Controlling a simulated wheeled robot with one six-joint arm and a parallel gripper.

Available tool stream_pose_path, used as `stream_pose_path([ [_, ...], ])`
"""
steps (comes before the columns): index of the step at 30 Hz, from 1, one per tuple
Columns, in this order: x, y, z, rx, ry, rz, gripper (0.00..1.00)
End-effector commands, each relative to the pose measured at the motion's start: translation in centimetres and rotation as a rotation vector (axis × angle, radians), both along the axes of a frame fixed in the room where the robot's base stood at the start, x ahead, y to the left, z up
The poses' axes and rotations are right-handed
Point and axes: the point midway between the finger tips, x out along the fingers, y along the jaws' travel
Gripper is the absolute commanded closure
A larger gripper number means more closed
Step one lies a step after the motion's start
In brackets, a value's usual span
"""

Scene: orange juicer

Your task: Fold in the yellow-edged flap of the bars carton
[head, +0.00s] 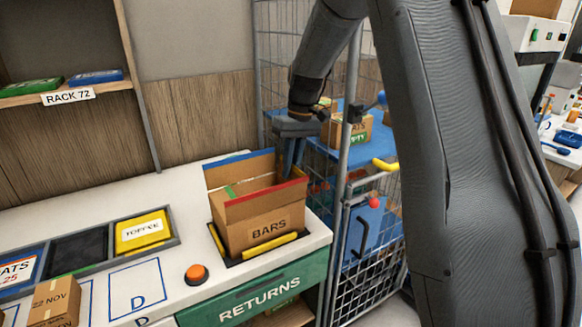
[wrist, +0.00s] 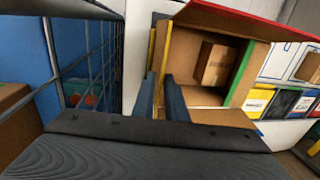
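The bars carton (head: 243,231) stands open on the white counter, with its label facing me. Its red-edged flap (head: 262,194) and blue-edged flap (head: 232,171) stand up. A green edge (head: 231,190) shows at the left side. The yellow-edged flap (wrist: 153,48) shows as a narrow strip along the carton's left side in the wrist view; it is hidden in the head view. My gripper (head: 290,172) points down at the carton's right end. In the wrist view its fingers (wrist: 160,78) are apart, with their tips by the yellow edge; I cannot tell whether they touch it.
A small brown box (wrist: 215,64) lies inside the carton. A wire cage trolley (head: 352,255) stands close on the right. The carton sits by yellow strips (head: 270,246). An orange button (head: 196,273) and toffee bin (head: 143,232) are to the left.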

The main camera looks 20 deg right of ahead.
Motion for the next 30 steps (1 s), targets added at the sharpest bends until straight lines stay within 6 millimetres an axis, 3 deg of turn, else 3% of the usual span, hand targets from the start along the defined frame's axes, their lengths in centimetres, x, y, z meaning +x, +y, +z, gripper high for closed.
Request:
stream_pose_path([
  [17,-0.1,0.5,0.1,-0.07,-0.019,0.004,1.0],
  [30,-0.5,2.4,-0.2,-0.416,-0.118,0.009,1.0],
])
